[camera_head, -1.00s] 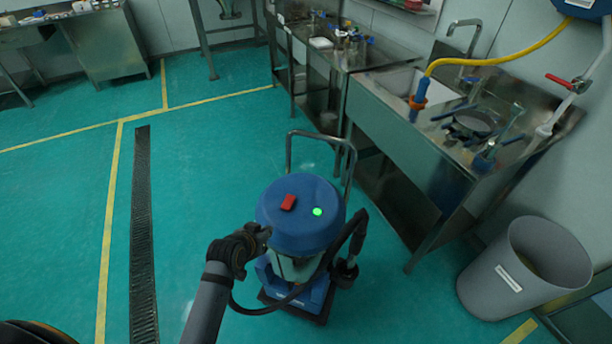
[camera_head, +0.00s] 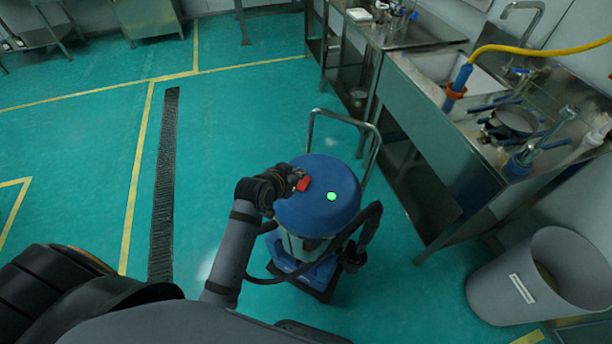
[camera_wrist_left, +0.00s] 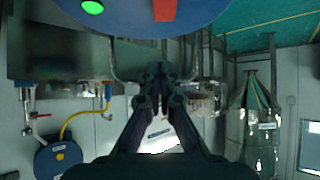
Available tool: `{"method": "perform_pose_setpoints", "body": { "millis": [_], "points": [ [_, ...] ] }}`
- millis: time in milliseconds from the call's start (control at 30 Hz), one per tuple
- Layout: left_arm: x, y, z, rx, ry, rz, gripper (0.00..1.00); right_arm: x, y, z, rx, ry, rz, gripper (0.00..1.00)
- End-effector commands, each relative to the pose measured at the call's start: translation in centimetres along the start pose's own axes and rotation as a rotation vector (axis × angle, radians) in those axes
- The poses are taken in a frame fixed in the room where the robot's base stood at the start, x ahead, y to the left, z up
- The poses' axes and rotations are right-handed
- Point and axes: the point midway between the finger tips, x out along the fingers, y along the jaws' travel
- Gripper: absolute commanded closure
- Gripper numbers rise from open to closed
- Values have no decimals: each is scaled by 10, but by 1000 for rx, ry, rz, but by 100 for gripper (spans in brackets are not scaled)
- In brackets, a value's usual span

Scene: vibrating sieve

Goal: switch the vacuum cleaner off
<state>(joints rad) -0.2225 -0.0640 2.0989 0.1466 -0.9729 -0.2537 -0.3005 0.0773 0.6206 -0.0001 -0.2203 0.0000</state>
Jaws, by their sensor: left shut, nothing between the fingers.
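The vacuum cleaner (camera_head: 318,215) stands on the floor with a round blue lid, a lit green lamp (camera_head: 332,196) and a red switch (camera_head: 303,184). My left gripper (camera_head: 294,178) is shut and empty, at the left edge of the lid, with its fingertips close beside the red switch. Whether they touch it I cannot tell. In the left wrist view the red switch (camera_wrist_left: 165,9) and the green lamp (camera_wrist_left: 92,7) show at the top edge, past the shut left fingertips (camera_wrist_left: 158,70). My right gripper is not in view.
A metal push handle (camera_head: 345,119) rises behind the lid. A steel sink bench (camera_head: 430,120) with tools stands to the right, and a grey bin (camera_head: 540,275) at the lower right. The green floor to the left, with a drain grate (camera_head: 165,190), is clear.

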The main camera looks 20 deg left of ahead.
Motion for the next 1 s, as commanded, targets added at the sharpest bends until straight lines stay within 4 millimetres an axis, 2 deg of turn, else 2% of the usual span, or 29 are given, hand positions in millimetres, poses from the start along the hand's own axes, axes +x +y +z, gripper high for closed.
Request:
{"method": "perform_pose_setpoints", "body": {
  "millis": [233,400,600,900,1000],
  "points": [
    [54,0,-1,-1,-1,0,100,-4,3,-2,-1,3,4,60],
    [70,0,20,0,-3,0,100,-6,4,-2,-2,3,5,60],
    [78,0,28,1,0,-1,100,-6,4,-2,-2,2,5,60],
    [79,0,28,0,0,-1,100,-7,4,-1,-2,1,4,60],
    [78,0,24,0,-28,-1,100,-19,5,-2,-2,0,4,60]
  ]
}}
